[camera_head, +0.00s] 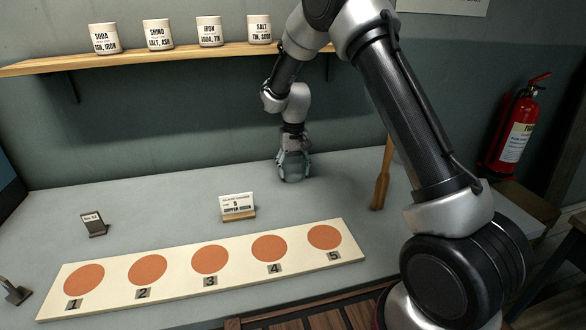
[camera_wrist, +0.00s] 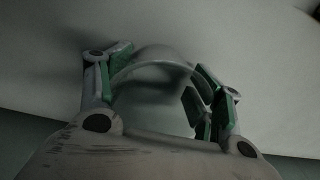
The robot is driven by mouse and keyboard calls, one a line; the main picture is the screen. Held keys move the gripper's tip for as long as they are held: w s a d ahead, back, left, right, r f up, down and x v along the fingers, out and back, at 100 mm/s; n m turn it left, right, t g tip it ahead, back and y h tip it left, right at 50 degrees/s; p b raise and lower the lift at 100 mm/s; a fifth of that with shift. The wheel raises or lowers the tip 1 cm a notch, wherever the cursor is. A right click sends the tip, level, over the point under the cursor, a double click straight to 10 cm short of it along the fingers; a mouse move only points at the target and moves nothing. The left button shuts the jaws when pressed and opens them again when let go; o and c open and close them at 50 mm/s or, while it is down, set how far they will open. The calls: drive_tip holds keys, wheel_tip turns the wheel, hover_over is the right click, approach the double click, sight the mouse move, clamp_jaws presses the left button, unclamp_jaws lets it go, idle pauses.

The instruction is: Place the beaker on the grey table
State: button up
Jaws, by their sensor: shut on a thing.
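The clear glass beaker (camera_head: 293,172) is at the back of the grey table (camera_head: 150,205). My gripper (camera_head: 293,158) reaches down over it from above and is shut on it. In the wrist view the beaker (camera_wrist: 155,90) lies between the two green-padded fingers of my gripper (camera_wrist: 165,88). Its rounded glass edge shows there, and the rest is hidden by the gripper body. The beaker looks upright in the head view, with its base at or very close to the table surface; I cannot tell whether it touches.
A cream board (camera_head: 190,290) with several numbered orange discs lies along the front. A sign card (camera_head: 237,203) and a small tag stand (camera_head: 94,224) stand behind it. A wooden tool (camera_head: 382,180) stands right of the beaker. A shelf (camera_head: 180,58) with labelled pots hangs behind. The table around the beaker is clear.

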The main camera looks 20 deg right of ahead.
drive_tip(key=o, duration=1.5)
wheel_tip(320, 180, up, 8)
drive_tip(key=shift+d+f, duration=0.1)
drive_tip(key=shift+f, duration=0.1)
